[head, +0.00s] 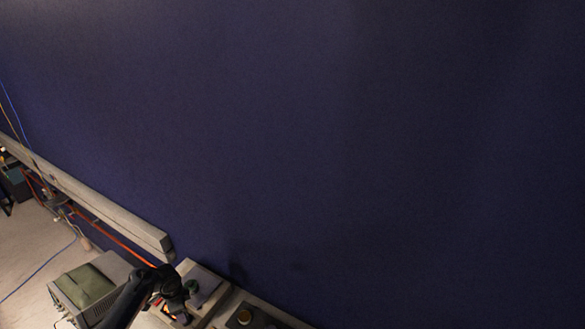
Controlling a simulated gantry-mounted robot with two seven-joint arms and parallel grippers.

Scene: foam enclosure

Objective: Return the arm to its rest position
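A dark arm of mine (135,295) comes up from the bottom edge at the lower left of the head view, and I take it for my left arm. It bends at a dark joint (168,279). Its end is small and dark against the bench, and I cannot make out the fingers or whether they hold anything. My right arm and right gripper are not in view.
A dark blue wall (330,140) fills most of the tilted view. A grey rail (100,204) runs along its foot. A grey box with a green top (84,287) stands beside my arm. A bench edge with a dark round-topped item (245,317) lies at the bottom.

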